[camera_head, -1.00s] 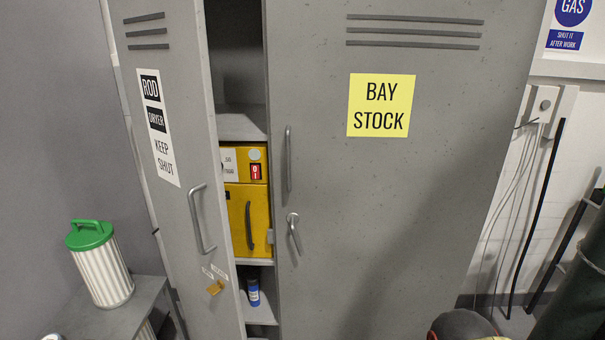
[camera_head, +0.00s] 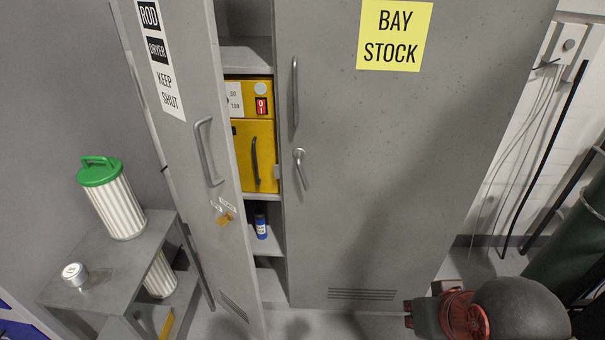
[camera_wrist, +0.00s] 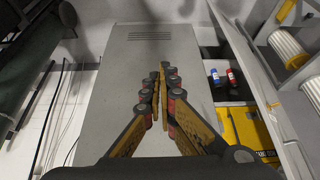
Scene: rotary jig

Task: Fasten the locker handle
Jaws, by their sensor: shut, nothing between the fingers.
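The grey locker has a left door (camera_head: 195,150) standing ajar and a flat right door (camera_head: 400,150) with a yellow BAY STOCK label. The right door carries a small lever handle (camera_head: 301,168), which slants down and slightly right, and a long bar handle (camera_head: 295,92) above it. The left door has its own curved pull handle (camera_head: 207,152). In the wrist view my gripper (camera_wrist: 163,72) is shut and empty in front of the right door (camera_wrist: 125,85); the picture is upside down. I cannot make out the lever handle there. My fingers are not seen in the head view.
Inside the locker are a yellow box (camera_head: 254,150) and a blue bottle (camera_head: 261,226). A grey side table (camera_head: 115,258) with a green-lidded ribbed canister (camera_head: 115,205) stands at left. A dark green cylinder (camera_head: 575,245) and hanging cables are at right.

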